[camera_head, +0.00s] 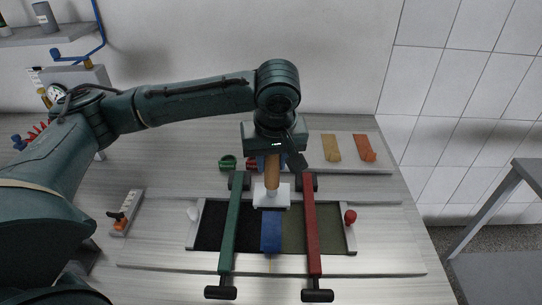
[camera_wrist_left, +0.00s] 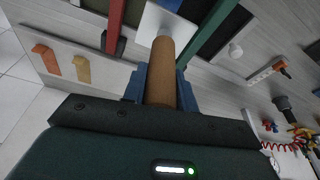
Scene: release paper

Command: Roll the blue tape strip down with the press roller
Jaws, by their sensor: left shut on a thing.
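The blue tape strip (camera_head: 271,233) lies between a green bar (camera_head: 232,222) and a red bar (camera_head: 311,225) on a dark framed bed. My left gripper (camera_head: 271,160) points down and is shut on the brown wooden handle of the press roller (camera_head: 272,176). The handle (camera_wrist_left: 163,75) also shows between the fingers in the left wrist view. The roller's white head (camera_head: 271,196) is at the far end of the blue strip; I cannot tell whether it touches. The part of the strip beneath the head is hidden. My right gripper is not in view.
Yellow (camera_head: 331,147) and orange (camera_head: 364,148) pieces lie on a board at the back right. A green ring-like item (camera_head: 228,162) sits behind the green bar. A red knob (camera_head: 350,217) is at the bed's right. A small switch strip (camera_head: 125,213) lies left.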

